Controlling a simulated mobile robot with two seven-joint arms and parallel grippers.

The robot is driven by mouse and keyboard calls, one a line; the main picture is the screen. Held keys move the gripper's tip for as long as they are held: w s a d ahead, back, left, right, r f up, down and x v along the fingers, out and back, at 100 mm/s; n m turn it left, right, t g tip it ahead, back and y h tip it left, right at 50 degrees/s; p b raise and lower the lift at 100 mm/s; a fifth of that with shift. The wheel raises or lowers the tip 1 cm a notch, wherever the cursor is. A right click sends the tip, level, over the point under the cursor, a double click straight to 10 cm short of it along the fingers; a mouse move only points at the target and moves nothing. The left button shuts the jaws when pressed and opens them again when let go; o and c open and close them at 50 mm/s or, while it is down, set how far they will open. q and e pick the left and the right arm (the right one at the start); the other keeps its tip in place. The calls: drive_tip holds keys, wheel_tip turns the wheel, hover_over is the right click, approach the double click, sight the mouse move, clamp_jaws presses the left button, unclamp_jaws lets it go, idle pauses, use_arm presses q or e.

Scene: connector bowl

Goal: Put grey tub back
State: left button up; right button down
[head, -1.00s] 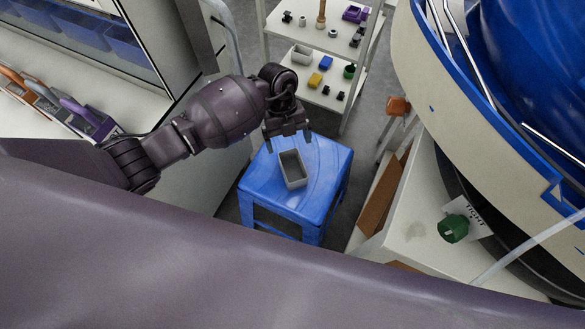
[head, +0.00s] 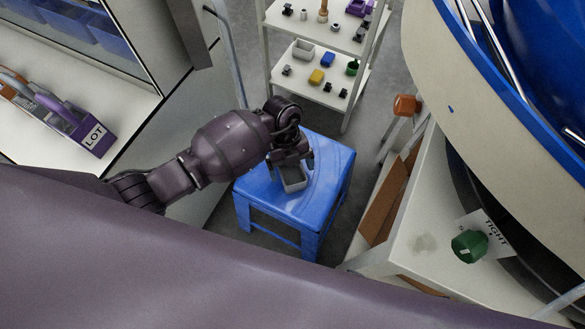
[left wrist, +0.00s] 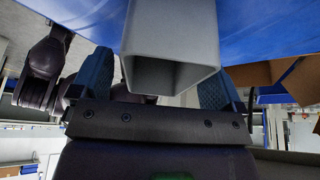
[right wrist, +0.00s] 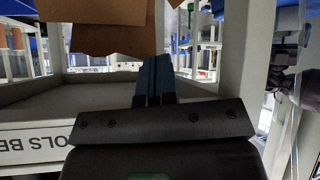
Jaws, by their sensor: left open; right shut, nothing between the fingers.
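The grey tub (head: 292,184) is an open rectangular box on the seat of the blue stool (head: 325,166) in the head view. My left gripper (head: 290,164) is open right over it and hides its far part. In the left wrist view the tub (left wrist: 172,35) lies between the two blue fingers of my left gripper (left wrist: 155,82), its open mouth facing the palm. I cannot tell whether the fingers touch its walls. My right gripper (right wrist: 153,80) is shut and empty in the right wrist view.
A white shelf rack (head: 318,72) at the back holds another grey tub (head: 303,49), a yellow block (head: 316,76) and small parts. A white bench (head: 420,235) with a green knob (head: 469,246) stands right. A purple LOT holder (head: 85,133) is at left.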

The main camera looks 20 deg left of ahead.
use_arm(q)
drive_tip(key=shift+x, duration=0.9)
drive_tip(key=shift+f, duration=0.2)
drive_tip(key=c, duration=1.1)
drive_tip(key=shift+r, duration=0.1)
